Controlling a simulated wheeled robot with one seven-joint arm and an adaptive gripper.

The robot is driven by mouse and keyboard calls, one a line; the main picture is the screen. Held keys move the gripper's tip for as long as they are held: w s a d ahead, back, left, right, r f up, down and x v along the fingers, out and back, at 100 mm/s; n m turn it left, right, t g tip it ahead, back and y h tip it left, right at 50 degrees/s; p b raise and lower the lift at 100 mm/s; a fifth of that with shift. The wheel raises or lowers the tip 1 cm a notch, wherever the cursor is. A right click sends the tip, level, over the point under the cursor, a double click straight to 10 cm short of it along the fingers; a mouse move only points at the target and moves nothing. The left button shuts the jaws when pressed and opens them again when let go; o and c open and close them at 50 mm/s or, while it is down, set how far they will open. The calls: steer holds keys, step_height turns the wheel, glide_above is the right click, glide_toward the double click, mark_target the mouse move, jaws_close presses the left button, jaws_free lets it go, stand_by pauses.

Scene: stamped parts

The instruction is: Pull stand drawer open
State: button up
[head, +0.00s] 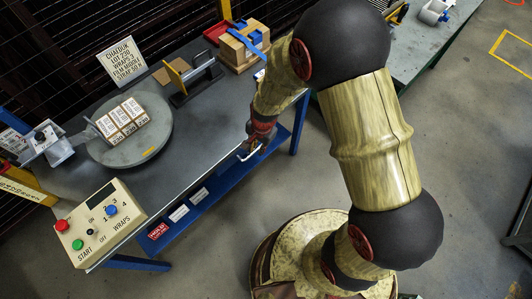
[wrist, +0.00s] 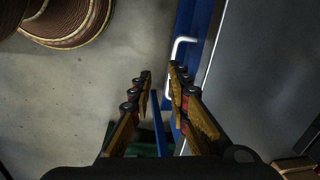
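The stand (head: 215,120) has a grey top and a blue front. A blue drawer front (head: 190,207) runs below the top's edge; it looks about flush with it. A pale bar handle (head: 250,153) sits toward the front's right end, and the handle shows in the wrist view (wrist: 176,48). My gripper (head: 259,142) is at the handle. In the wrist view my gripper's fingers (wrist: 160,73) are apart. The handle bar passes beside the right fingertip, which hides part of it; I cannot tell whether they touch or how deep the fingers reach.
On the stand are a round turntable (head: 140,145) with small labelled boxes, a control box (head: 98,225), a sign (head: 122,60) and a dark tool (head: 192,80). A wooden block (head: 243,47) is at the back. Floor (head: 225,255) before the stand is clear beside my base.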

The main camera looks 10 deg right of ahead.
mark_target(254, 151)
steer(key=w+f+b, duration=0.1)
steer(key=f, duration=0.1)
steer(key=w+f+m+b, duration=0.1)
steer(key=f, duration=0.2)
steer(key=w+a+f+m+t+b, duration=0.1)
steer(key=f, duration=0.1)
steer(key=shift+w+f, duration=0.15)
stand_by(0.3)
steer(key=shift+c, duration=1.3)
jaws_close()
